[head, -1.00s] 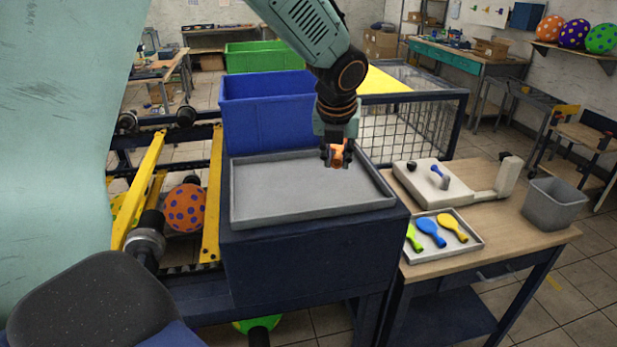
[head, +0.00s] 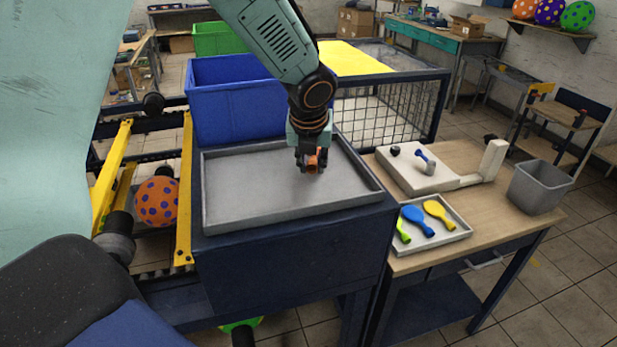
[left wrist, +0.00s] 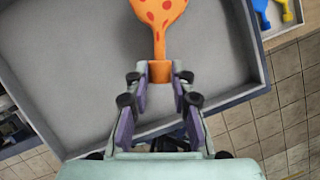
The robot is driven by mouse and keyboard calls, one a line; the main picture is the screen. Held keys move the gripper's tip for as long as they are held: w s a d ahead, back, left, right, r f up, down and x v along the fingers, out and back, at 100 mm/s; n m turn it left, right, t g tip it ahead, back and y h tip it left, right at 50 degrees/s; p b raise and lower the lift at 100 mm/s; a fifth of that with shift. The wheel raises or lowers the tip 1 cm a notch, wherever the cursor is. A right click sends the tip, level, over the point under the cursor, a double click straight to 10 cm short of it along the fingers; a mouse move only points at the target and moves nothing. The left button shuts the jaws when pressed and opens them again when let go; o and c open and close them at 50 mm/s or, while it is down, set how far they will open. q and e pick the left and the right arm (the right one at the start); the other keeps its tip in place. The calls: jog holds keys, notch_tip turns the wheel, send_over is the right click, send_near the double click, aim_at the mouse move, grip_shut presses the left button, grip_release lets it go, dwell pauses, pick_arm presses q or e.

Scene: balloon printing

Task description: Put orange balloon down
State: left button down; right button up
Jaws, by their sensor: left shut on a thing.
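My left gripper (head: 312,168) is over the right part of the large grey tray (head: 240,190) on the dark blue stand. In the left wrist view my left gripper (left wrist: 160,85) is shut on the neck of a flat orange balloon with red spots (left wrist: 158,18). The balloon points away from the fingers over the grey tray floor (left wrist: 90,60); I cannot tell whether it touches it. In the head view only a small orange bit (head: 317,158) shows between the fingers. My right gripper is not in view.
A small tray (head: 455,237) on the wooden table to the right holds green, blue and yellow flat balloons. A white device (head: 410,170) and a grey bin (head: 541,186) stand there too. A blue crate (head: 235,105) is behind the grey tray. The grey tray's left part is clear.

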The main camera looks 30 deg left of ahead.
aim_at(318, 186)
pick_arm(q)
jog(key=f, duration=0.1)
jog(key=d+f, duration=0.1)
jog(key=f+b, duration=0.1)
jog(key=shift+w+d+f, duration=0.15)
jog(key=shift+d+f, duration=0.1)
jog(key=shift+f, duration=0.1)
jog(key=shift+s+a, duration=0.15)
jog(key=shift+s, duration=0.05)
jog(key=shift+a, duration=0.25)
jog(key=c, duration=1.5)
grip_release()
jog(key=shift+w+a+f, duration=0.25)
jog(key=o, duration=0.3)
jog(key=shift+d+r, duration=0.1)
jog(key=shift+d, duration=0.35)
jog(key=shift+o, duration=0.3)
jog(key=shift+d+r, duration=0.1)
jog(key=shift+d, duration=0.05)
jog(key=shift+s+a+r, duration=0.1)
jog(key=shift+s+a, duration=0.05)
jog(key=shift+a, duration=0.2)
jog(key=shift+a+r, duration=0.1)
jog(key=shift+r, duration=0.2)
jog(key=p+v, duration=0.2)
jog(key=v, duration=0.9)
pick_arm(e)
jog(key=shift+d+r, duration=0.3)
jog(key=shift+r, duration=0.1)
